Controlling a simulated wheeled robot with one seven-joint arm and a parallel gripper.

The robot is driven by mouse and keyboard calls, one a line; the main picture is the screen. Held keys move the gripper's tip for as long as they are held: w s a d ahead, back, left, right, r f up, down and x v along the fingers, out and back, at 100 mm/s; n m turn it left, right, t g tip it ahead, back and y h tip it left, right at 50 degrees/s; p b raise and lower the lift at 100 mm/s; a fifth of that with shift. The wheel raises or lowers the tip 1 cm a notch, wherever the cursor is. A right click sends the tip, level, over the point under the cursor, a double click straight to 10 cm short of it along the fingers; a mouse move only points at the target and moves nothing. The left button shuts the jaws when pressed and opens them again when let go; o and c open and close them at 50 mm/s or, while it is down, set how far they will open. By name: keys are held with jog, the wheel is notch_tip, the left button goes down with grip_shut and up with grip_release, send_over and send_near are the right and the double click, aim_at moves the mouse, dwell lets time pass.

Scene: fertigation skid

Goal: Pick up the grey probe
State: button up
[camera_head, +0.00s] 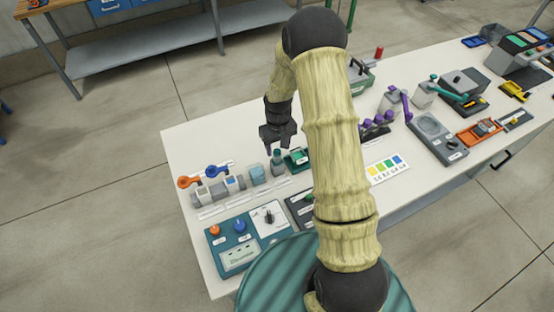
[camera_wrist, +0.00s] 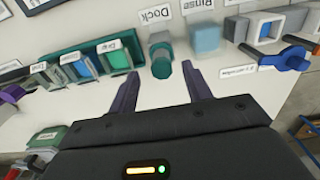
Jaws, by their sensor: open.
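A small upright cylinder with a greyish body and a teal-green top (camera_wrist: 162,67) stands by the "Dock" label in the wrist view. It looks like the probe, though its colour reads more green than grey. It also shows in the head view (camera_head: 277,161). My gripper (camera_head: 276,146) hangs above the bench near it, fingers pointing down. In the wrist view my gripper (camera_wrist: 162,84) is open and empty. Its two dark fingers are spread, with the cylinder's top seen between and just beyond their tips, apart from both.
A pale blue "Rinse" block (camera_wrist: 205,38) stands beside the cylinder. A green rack (camera_wrist: 133,53) with small coloured packs is on its other side. A blue-handled valve (camera_head: 216,170) and an orange-handled valve (camera_head: 187,181) stand at left. The white bench's back left (camera_head: 215,135) is clear.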

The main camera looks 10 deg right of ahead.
aim_at(277, 151)
jog(key=shift+a+f+p, duration=0.15)
jog(key=shift+f+p, duration=1)
jog(key=shift+f, duration=1.45)
jog(key=c, duration=0.9)
